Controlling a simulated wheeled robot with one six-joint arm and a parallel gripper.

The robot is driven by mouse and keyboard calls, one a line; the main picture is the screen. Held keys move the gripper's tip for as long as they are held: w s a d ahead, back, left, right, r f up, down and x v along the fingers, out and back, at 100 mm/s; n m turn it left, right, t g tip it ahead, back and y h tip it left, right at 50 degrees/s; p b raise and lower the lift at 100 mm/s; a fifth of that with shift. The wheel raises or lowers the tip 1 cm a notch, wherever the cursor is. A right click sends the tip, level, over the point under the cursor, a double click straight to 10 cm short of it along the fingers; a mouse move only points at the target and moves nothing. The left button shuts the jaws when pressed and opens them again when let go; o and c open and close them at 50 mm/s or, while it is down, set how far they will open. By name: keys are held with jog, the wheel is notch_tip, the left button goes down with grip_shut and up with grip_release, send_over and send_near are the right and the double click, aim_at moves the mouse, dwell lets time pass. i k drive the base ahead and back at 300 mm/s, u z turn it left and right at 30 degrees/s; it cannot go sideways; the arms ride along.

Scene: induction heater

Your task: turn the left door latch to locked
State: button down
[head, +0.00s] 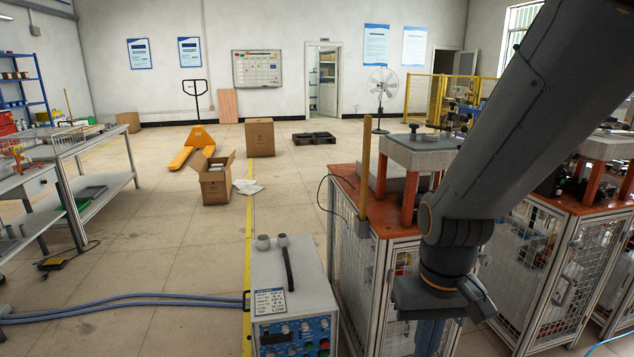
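The nearer machine cabinet (362,272) has an orange top, a silver frame and wire-mesh sides and doors. It stands right of centre in the head view. My arm reaches down from the upper right across its front. My gripper (430,305) is low in front of the mesh front, pointing down near the bottom edge. I cannot make out its fingertips or whether it is open. A red and white label (404,262) shows on the front, left of my wrist. The left door latch cannot be made out; my arm and gripper cover much of that front.
A grey control box (290,290) with a black handle stands close on the left of the cabinet. A second mesh cabinet (572,255) with a door handle (566,291) is on the right. Blue hoses (120,305) cross the floor on the left. The middle floor is mostly clear.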

aim_at(485, 260)
jog(key=u, duration=1.8)
jog(key=k, duration=1.1)
jog(key=z, duration=2.05)
jog(key=i, duration=0.5)
